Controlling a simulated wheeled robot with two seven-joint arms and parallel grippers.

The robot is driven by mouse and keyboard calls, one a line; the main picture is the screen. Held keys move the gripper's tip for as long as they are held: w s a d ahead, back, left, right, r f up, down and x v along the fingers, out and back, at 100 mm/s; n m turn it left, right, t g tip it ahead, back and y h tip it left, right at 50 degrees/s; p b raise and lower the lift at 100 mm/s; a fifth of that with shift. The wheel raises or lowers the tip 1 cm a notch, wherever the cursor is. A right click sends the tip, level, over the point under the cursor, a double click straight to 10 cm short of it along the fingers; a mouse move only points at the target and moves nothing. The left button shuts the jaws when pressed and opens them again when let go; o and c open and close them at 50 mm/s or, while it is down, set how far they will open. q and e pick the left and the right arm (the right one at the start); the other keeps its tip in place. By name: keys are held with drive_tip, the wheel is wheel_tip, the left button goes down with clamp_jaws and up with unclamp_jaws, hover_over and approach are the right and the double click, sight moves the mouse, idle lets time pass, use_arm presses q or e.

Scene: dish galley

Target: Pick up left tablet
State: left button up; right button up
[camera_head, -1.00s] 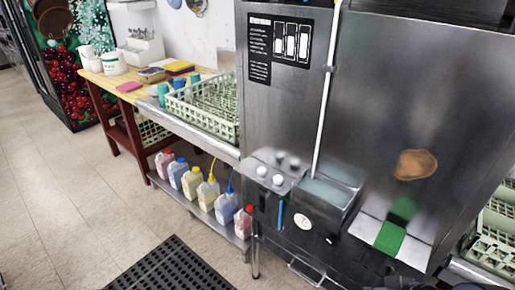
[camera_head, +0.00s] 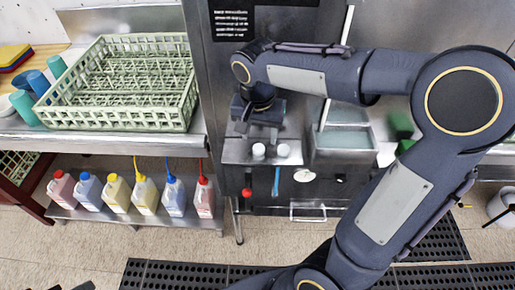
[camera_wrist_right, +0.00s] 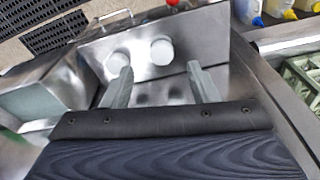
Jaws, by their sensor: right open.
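Two white round tablets sit side by side on a steel shelf (camera_head: 235,152) at the front of the dish machine. The left tablet (camera_head: 258,151) shows in the right wrist view as the right one of the pair (camera_wrist_right: 162,50). The right tablet (camera_head: 283,150) is the left one there (camera_wrist_right: 118,62). My right gripper (camera_head: 262,128) is over the back of the shelf, just behind the tablets. In the right wrist view its two fingers (camera_wrist_right: 160,82) are apart with nothing between them, short of the tablets. My left gripper does not show.
A steel basin (camera_head: 345,138) of water adjoins the shelf on the right, with a white rod standing in it. A green dish rack (camera_head: 120,122) sits on the left counter. Several coloured bottles (camera_head: 146,194) stand on the shelf beneath. Black mats (camera_head: 180,274) lie on the floor.

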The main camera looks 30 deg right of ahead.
sight(259, 147)
drive_tip(key=f, duration=0.4)
drive_tip(key=shift+w+f, duration=0.25)
drive_tip(key=shift+f, duration=0.15)
drive_tip(key=c, duration=1)
